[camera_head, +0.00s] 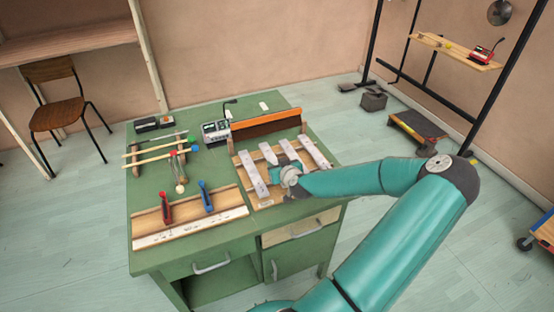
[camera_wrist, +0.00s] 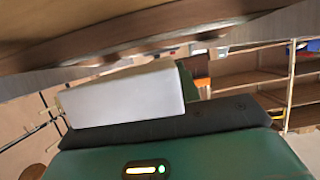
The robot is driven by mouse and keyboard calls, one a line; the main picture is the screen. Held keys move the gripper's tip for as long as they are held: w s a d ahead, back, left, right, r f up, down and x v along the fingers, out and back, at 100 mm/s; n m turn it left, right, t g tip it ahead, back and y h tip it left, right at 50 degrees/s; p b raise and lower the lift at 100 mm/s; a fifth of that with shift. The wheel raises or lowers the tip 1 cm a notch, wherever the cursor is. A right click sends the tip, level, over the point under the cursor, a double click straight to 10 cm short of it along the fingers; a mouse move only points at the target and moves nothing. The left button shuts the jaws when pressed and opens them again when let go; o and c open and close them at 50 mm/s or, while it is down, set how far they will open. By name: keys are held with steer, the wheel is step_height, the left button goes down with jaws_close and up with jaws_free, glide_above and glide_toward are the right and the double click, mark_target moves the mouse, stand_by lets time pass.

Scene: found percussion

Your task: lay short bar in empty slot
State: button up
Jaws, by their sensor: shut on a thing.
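My gripper (camera_head: 289,177) is over the front part of the wooden bar frame (camera_head: 243,160) on the green bench, in the head view. Several pale metal bars lie across this frame, including a left bar (camera_head: 252,175), a bar with a small visible part (camera_head: 268,153) and a right bar (camera_head: 314,153). In the wrist view, my gripper is shut on a pale bar (camera_wrist: 125,97), whose blunt end shows close up above a dark finger. My wrist hides part of the frame, so the empty slot and the held bar's contact with the rails cannot be told.
A wooden rack (camera_head: 190,220) with a red-handled tool (camera_head: 166,208) and a blue-handled tool (camera_head: 206,197) stands front left. Mallets (camera_head: 158,158) lie behind it. A grey meter (camera_head: 215,131) and a long brown-orange box (camera_head: 265,124) stand at the back.

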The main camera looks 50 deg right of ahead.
steer(key=shift+f, duration=0.6)
stand_by(0.3)
steer(key=o, duration=1.2)
